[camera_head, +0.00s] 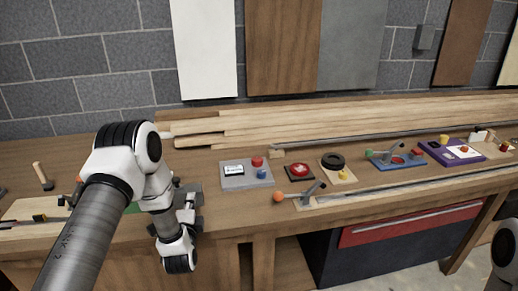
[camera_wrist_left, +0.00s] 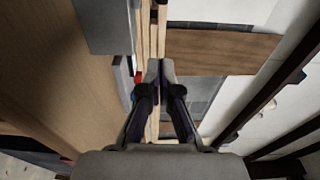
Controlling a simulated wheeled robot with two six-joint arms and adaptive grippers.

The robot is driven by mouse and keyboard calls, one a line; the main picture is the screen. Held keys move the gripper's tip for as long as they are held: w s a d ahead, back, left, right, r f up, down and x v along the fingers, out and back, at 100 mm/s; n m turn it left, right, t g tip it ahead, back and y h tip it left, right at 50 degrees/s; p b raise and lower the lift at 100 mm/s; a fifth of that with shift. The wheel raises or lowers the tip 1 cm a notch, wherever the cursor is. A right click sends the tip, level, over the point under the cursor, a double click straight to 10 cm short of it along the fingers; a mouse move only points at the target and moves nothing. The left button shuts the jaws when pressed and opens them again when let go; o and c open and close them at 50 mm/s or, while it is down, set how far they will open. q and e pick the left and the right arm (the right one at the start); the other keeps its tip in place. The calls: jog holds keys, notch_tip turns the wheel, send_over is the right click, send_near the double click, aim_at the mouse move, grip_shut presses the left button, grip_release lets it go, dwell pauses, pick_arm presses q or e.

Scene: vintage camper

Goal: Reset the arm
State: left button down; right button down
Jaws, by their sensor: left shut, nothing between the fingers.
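My left arm (camera_head: 85,235) comes in from the lower left and bends down over the front of the wooden workbench (camera_head: 230,222). My left gripper (camera_head: 188,204) is by the bench's front edge, partly hidden by its own wrist. In the left wrist view my left gripper (camera_wrist_left: 160,68) has its fingertips together, with nothing held between them. At the right edge of the head view, part of my right arm (camera_head: 505,250) shows, but its gripper is out of view.
On the bench stand a grey button box (camera_head: 246,180), a red button (camera_head: 299,171), an orange-knobbed lever (camera_head: 292,197), a black ring (camera_head: 333,161) on a board, a blue lever base (camera_head: 399,163) and a purple box (camera_head: 452,154). Wooden planks (camera_head: 290,128) lie behind.

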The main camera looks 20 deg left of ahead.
pick_arm(q)
jog(key=s+d+f+g+h+b, duration=0.1)
jog(key=s+d+f+g+h, duration=0.2)
jog(key=s+d+f, duration=0.5)
jog(key=s+d+f+g+h+b, duration=0.1)
jog(key=s+d+f+g+h, duration=0.3)
jog(key=f, duration=0.6)
jog(key=s+d+f+n+g, duration=0.2)
jog(key=s+n, duration=0.4)
jog(key=s, duration=0.5)
jog(key=s+d+f+n+g, duration=0.3)
jog(key=s+n+g, duration=0.4)
jog(key=s, duration=0.5)
jog(key=shift+d+g+h, duration=0.3)
jog(key=shift+d+h, duration=0.1)
jog(key=shift+d, duration=0.05)
jog(key=shift+f, duration=0.1)
